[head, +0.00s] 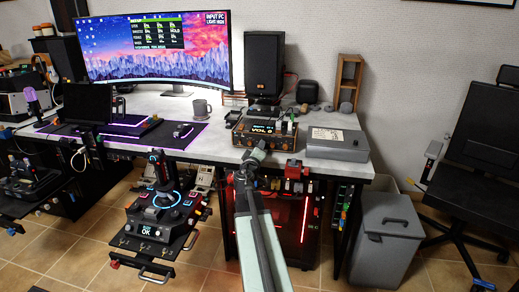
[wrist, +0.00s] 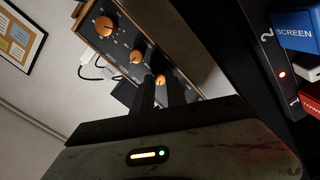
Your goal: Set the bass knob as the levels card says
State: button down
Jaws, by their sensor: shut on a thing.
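A dark amplifier with a wooden case (head: 238,135) stands at the desk's front edge, and its display reads something like "VOL". In the wrist view its front panel (wrist: 118,42) appears tilted, with a large orange knob (wrist: 104,25), a medium orange knob (wrist: 135,56) and a further orange knob (wrist: 160,81). My gripper (wrist: 162,88) has its two dark fingers on either side of that last knob, shut on it. Its label and pointer are too small or hidden to read. In the head view my gripper (head: 256,152) reaches the amplifier's front. I cannot read a levels card; a pale sheet (head: 328,133) lies on the grey box.
The grey box (head: 350,148) sits right of the amplifier. Red and blue switch blocks, one marked SCREEN (wrist: 296,28), are close on the wrist view's right. A mug (head: 201,108) stands on the desk. A grey bin (head: 385,245) is on the floor at right.

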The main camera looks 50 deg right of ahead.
jog(key=shift+n, duration=0.6)
jog(key=c, duration=1.3)
grip_release()
jog(key=shift+c, duration=0.2)
